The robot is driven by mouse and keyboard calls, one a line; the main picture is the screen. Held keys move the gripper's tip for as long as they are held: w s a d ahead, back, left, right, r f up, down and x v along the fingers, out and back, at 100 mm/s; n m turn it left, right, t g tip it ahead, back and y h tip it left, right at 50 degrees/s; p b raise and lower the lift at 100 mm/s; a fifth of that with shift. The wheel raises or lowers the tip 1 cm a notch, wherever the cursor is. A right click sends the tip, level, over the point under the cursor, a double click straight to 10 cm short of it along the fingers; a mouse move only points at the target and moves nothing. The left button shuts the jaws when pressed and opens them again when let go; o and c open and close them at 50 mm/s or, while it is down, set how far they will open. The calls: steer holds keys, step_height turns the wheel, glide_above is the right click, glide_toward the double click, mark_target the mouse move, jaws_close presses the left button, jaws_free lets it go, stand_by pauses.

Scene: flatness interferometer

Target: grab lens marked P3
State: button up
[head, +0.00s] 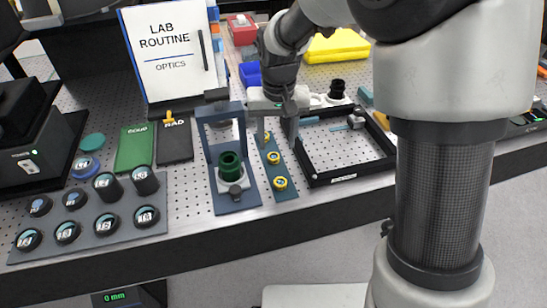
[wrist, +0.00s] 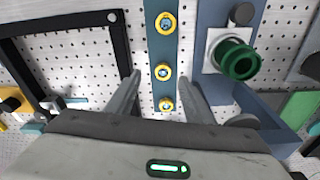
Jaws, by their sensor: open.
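Three yellow-ringed round pieces sit in a row on a narrow teal strip (head: 287,194): a near one (head: 280,183), a middle one (head: 274,157) and a far one (head: 266,135). The wrist view also shows the near (wrist: 166,23), middle (wrist: 163,71) and far (wrist: 166,104) pieces. I cannot read their marks, so I cannot tell which, if any, is P3. My gripper (head: 277,138) is open and empty above the strip. In the wrist view its fingers (wrist: 161,78) stand on either side of the row, around the middle and far pieces.
A blue stand with a green ring mount (head: 230,170) is close to the strip on the left. A black-framed tray (head: 350,177) is close on the right. Several black-rimmed lenses sit on a grey plate (head: 85,240) at far left, their labels too small to read.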

mark_target(274, 156)
steer(key=shift+w+a+f+b, duration=0.1)
steer(key=shift+w+a+f, duration=0.1)
steer(key=shift+f, duration=0.8)
steer(key=shift+w+a+f+b, duration=0.1)
steer(key=shift+w+f, duration=0.15)
steer(key=shift+f, duration=0.75)
steer(key=shift+w+a+f+b, duration=0.1)
steer(key=shift+w+f, duration=0.1)
steer(key=shift+f, duration=0.8)
steer(key=shift+c, duration=0.5)
steer(key=c, duration=1)
